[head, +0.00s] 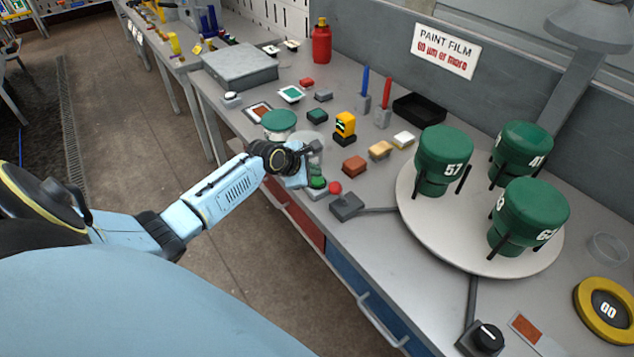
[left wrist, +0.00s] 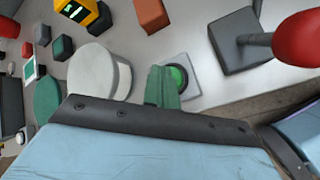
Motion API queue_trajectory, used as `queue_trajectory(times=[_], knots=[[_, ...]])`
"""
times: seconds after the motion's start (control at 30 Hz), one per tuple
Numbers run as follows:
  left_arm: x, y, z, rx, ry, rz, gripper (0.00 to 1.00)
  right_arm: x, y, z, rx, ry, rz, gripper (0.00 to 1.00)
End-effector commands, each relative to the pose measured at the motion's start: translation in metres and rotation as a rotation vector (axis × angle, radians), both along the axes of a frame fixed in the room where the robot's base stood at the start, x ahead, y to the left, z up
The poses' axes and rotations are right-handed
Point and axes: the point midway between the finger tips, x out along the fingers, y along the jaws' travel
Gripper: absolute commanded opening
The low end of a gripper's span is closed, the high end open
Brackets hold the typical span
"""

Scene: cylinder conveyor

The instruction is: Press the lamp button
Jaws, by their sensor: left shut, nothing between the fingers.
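A round green button (left wrist: 178,76) sits in a dark ring on a light grey box, partly covered by my fingers in the left wrist view. In the head view the green button (head: 318,183) shows at the bench's front edge, just below my gripper. My left gripper (head: 312,167) is shut and empty, with its fingers (left wrist: 162,87) close over the button's left side in the wrist view. I cannot tell whether they touch it. A grey lamp-like hood (head: 592,28) hangs at the top right. My right gripper is out of view.
A red ball knob (head: 335,187) on a grey box (head: 346,206) stands right beside the button. A pale cylinder (head: 308,141) and a green-lidded pot (head: 280,121) stand close behind the gripper. A turntable (head: 414,212) with green canisters fills the right side.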

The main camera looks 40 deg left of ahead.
Motion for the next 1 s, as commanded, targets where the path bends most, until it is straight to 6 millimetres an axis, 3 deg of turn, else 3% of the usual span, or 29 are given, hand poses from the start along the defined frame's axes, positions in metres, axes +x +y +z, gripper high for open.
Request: queue_trajectory(times=[1.0], knots=[[0.0, 0.0, -0.012, -0.001, 0.0, 0.001, 0.0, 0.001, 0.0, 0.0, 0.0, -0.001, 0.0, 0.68]])
